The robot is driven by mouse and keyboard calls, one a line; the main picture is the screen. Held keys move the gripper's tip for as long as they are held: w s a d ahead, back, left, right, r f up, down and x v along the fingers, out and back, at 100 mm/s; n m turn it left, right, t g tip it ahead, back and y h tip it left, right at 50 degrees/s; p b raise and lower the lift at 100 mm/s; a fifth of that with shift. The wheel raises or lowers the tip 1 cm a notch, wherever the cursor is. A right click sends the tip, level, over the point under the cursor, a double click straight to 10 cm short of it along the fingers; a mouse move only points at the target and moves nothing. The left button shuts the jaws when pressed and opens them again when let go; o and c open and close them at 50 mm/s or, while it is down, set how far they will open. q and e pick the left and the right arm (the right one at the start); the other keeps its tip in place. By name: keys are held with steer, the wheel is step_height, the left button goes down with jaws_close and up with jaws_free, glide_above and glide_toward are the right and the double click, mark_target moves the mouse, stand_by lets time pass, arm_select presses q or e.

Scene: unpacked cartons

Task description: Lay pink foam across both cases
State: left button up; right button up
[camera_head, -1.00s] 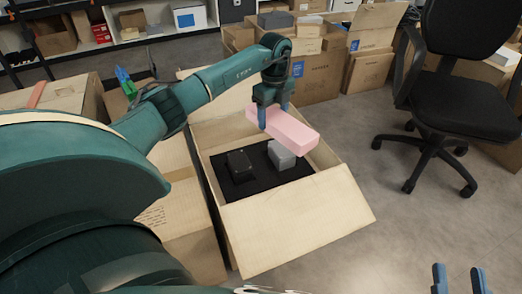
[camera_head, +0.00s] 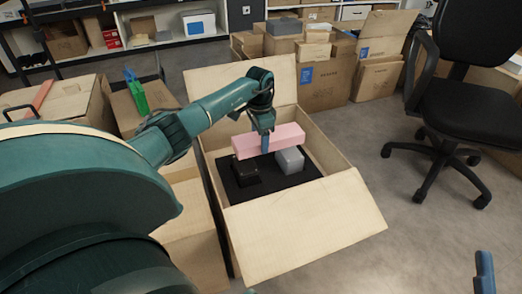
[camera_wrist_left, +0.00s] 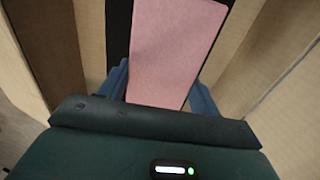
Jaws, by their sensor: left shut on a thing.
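The pink foam (camera_head: 285,138) is a long block held by my left gripper (camera_head: 265,147), which is shut on it around its middle. It lies nearly level inside the open carton's outline, above and behind the black case (camera_head: 243,172) and the grey case (camera_head: 290,160). It overlaps both in the picture; whether it touches them I cannot tell. In the left wrist view, the foam (camera_wrist_left: 172,50) sits between the two blue fingers. One blue finger of my right gripper (camera_head: 485,272) shows at the bottom right corner; its opening is cut off.
Both cases stand on black padding in the open carton (camera_head: 345,172), whose near flap (camera_head: 305,232) folds outward. Closed cartons (camera_head: 185,225) stand to its left. More cartons (camera_head: 325,75) stand behind, and a black chair (camera_head: 465,90) is at the right.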

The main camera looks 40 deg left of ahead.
arm_select(q)
step_height(320, 180, down, 4)
steer(key=shift+r+b, duration=0.1)
steer(key=shift+b, duration=0.9)
steer(key=shift+f, duration=0.35)
steer(key=shift+r, duration=0.1)
arm_select(e)
steer(key=r+n+y, duration=0.2)
steer(key=r+n, duration=0.1)
steer(key=shift+d+y, duration=0.2)
steer(key=shift+y, duration=0.2)
arm_select(q)
steer(key=shift+f, duration=0.45)
steer(key=o, duration=1)
arm_select(e)
steer(key=shift+t, duration=0.3)
